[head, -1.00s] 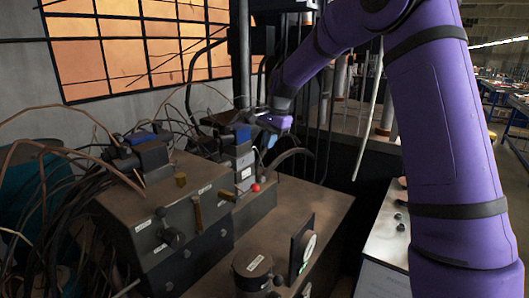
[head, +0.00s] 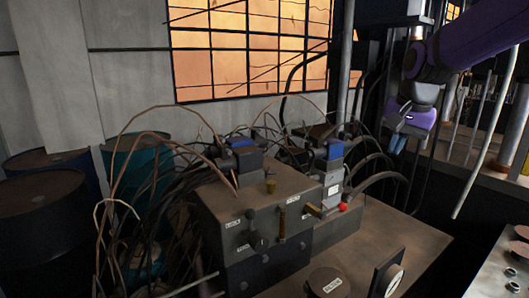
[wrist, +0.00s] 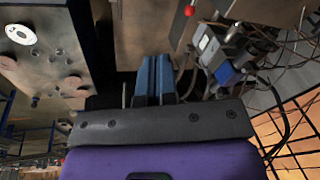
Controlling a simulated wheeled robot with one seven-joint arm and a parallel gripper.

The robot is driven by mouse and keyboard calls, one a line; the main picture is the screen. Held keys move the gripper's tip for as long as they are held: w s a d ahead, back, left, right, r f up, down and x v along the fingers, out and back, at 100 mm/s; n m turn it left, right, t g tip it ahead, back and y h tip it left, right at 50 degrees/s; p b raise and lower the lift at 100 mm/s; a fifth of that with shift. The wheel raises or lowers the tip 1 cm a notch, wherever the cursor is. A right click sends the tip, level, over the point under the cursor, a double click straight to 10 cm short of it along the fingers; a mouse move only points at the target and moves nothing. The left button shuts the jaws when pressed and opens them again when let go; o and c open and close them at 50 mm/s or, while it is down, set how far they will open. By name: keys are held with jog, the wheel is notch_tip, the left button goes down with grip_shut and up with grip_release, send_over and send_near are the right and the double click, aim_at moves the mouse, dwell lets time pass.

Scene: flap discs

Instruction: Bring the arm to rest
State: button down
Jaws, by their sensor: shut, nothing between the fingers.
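My purple arm (head: 475,35) reaches in from the upper right in the head view. My gripper (head: 397,144) hangs to the right of the machine's blue-topped valve block, clear of it, with its blue fingers pointing down. In the wrist view my gripper (wrist: 153,68) shows its blue fingers side by side, shut with nothing between them.
The machine (head: 265,215) with knobs, a red button (head: 343,207) and looping cables stands on a brown bench (head: 400,235). Dark drums (head: 45,215) stand left. A pale pole (head: 485,150) hangs right of my gripper.

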jog(key=s+d+f+n+t+h, duration=0.1)
jog(key=s+n, duration=0.5)
jog(key=s, duration=1.9)
jog(key=shift+s+n+t, duration=0.25)
jog(key=shift+n+t, duration=0.15)
jog(key=shift+t, duration=0.5)
jog(key=shift+d, duration=0.1)
